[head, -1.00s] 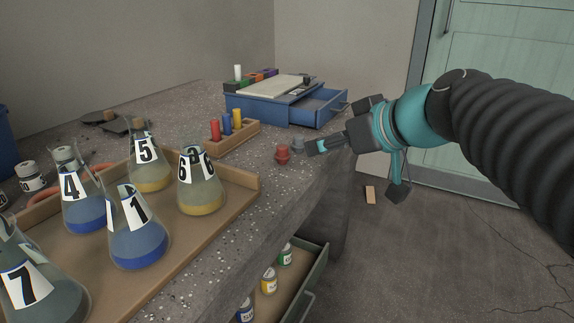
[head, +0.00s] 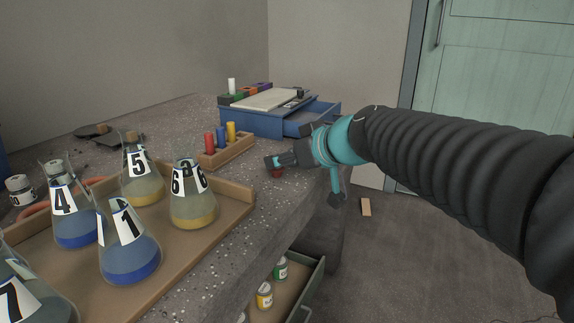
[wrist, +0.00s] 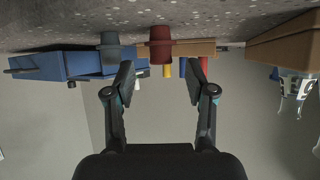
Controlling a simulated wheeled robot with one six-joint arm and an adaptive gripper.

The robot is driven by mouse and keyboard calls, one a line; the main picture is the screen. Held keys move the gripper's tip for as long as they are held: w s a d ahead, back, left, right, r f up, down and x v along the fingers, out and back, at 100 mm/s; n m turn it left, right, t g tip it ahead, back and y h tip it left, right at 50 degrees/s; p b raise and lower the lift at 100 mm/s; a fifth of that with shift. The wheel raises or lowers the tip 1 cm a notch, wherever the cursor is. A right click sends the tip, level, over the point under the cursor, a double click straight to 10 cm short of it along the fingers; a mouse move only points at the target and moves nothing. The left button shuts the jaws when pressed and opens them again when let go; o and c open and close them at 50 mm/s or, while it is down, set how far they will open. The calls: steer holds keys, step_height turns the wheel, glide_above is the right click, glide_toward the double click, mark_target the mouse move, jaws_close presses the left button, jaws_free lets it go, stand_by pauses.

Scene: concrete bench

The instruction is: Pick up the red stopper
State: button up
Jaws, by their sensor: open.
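The red stopper (head: 277,174) stands on the bench near its right edge. In the head view my gripper covers its upper part. My gripper (head: 272,162) is open, close to the stopper and above it in the picture. In the wrist view, which is upside down, the red stopper (wrist: 160,46) lies just beyond and between the spread fingertips (wrist: 159,82). I see no contact with it.
A grey stopper (wrist: 110,48) stands beside the red one in the wrist view. A wooden rack (head: 228,150) with coloured pegs and a blue drawer box (head: 250,122) stand behind. A wooden tray (head: 238,196) of numbered flasks fills the left.

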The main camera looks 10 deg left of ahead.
steer(key=x, duration=0.3)
steer(key=shift+w+a+f, duration=0.1)
steer(key=shift+a+f, duration=0.15)
steer(key=c, duration=0.7)
steer(key=shift+c, duration=0.2)
